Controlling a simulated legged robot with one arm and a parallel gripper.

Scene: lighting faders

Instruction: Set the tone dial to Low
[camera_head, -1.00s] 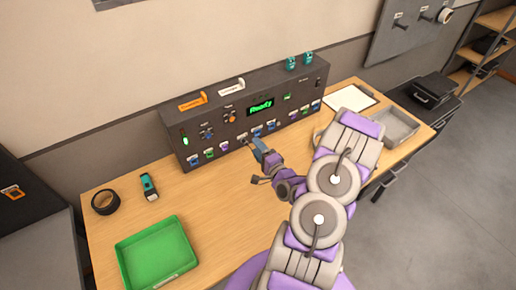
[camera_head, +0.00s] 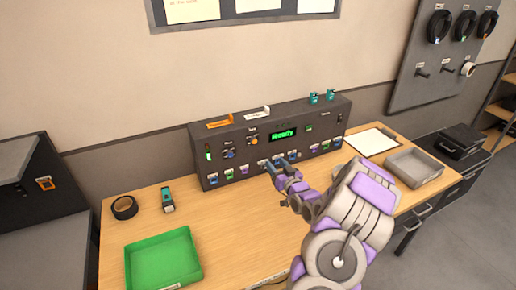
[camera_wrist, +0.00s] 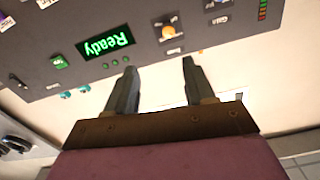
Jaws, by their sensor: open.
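A dark console (camera_head: 214,172) stands at the back of the table. Its orange dial (camera_head: 252,139) is left of the green "Ready" display (camera_head: 283,134); a blue dial (camera_head: 229,154) is lower left. The labels are too small to read, so I cannot confirm which dial is tone. My gripper (camera_head: 271,164) is open and empty in front of the console's lower row. The wrist view is upside down; the orange dial (camera_wrist: 168,33) shows beyond the two spread fingers (camera_wrist: 158,69), apart from them. The dial's setting cannot be read.
Several coloured faders (camera_head: 244,170) line the console's lower edge. Teal items (camera_head: 314,98) and orange (camera_head: 219,123) and white (camera_head: 257,114) tags stand on its top. A green tray (camera_head: 163,262), tape roll (camera_head: 124,207), clipboard (camera_head: 372,141) and grey tray (camera_head: 414,168) lie on the table.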

